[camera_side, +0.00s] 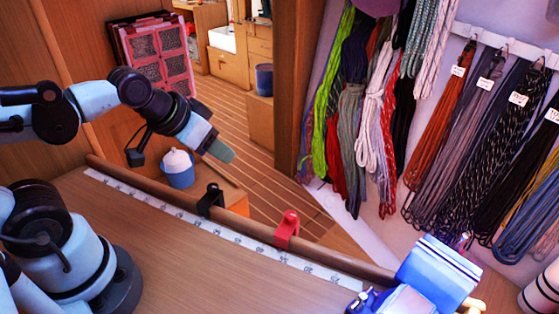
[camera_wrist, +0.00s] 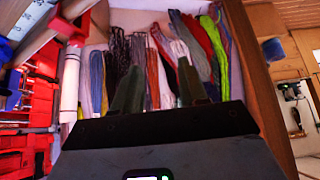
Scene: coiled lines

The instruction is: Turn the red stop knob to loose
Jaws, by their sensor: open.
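The red stop (camera_side: 288,230) sits on the wooden rail (camera_side: 245,226) along the bench's far edge, in the side view. Its knob is too small there for me to tell how it is turned. A black stop (camera_side: 210,200) sits on the same rail to its left. My gripper (camera_side: 221,152) hangs in the air above and beyond the rail, up and left of the red stop and apart from it. In the wrist view my gripper (camera_wrist: 160,88) shows two dark fingers spread apart with nothing between them. A red piece (camera_wrist: 68,28) at upper left there may be the red stop.
A measuring strip (camera_side: 225,230) runs along the rail. A blue device (camera_side: 435,275) stands at the bench's right end. Coiled lines (camera_side: 365,110) hang on the wall behind. A blue-and-white jug (camera_side: 178,168) stands beyond the rail. The bench top (camera_side: 190,260) is clear in its middle.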

